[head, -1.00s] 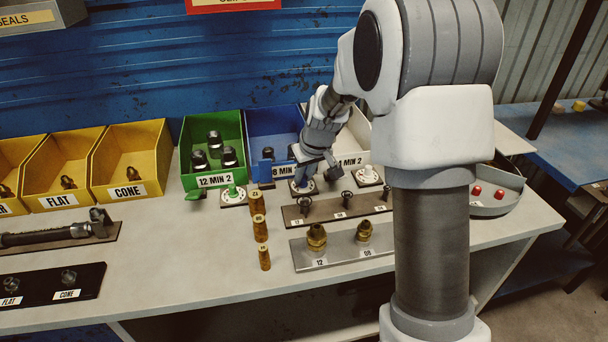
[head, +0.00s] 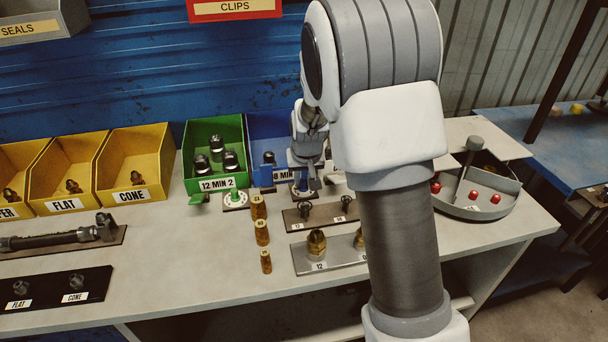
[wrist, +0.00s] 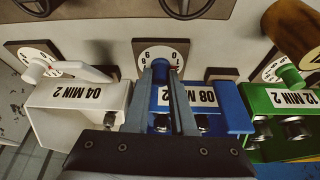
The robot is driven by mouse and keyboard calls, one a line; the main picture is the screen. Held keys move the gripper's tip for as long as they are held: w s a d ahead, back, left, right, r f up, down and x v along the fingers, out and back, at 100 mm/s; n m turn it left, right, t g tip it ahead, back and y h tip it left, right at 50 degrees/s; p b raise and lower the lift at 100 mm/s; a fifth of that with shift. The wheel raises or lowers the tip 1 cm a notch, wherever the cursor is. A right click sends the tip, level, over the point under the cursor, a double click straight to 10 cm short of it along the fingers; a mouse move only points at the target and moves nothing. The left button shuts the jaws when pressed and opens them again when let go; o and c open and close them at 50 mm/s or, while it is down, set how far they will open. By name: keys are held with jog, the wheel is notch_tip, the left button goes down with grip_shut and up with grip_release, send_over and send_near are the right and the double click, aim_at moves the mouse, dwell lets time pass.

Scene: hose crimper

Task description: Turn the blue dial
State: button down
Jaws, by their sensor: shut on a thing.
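The blue dial (wrist: 160,67) is a small blue knob on a white numbered plate in front of the blue bin (wrist: 228,105) labelled 08 MIN 2. My gripper (wrist: 161,72) is shut on the knob, with one finger on each side of it. In the head view my gripper (head: 304,187) is low at the dial and covers most of it. The blue bin (head: 268,135) stands behind it, partly hidden by my arm. The plate's markings are only partly readable between my fingers.
A green dial (head: 235,195) stands close on the left, before the green bin (head: 214,160). In the wrist view, a white dial (wrist: 38,70) sits by the white bin (wrist: 80,110). Wooden pegs (head: 261,232) and a fitting rack (head: 300,216) stand nearer the front.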

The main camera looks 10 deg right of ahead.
jog(key=shift+m+h+p, duration=0.3)
jog(key=shift+m+p, duration=0.2)
jog(key=shift+m, duration=0.4)
jog(key=c, duration=0.8)
grip_release()
jog(key=shift+o, duration=0.2)
jog(key=p+v, duration=0.2)
jog(key=v, duration=1.5)
jog(key=shift+a+r, duration=0.2)
jog(key=shift+r, duration=0.05)
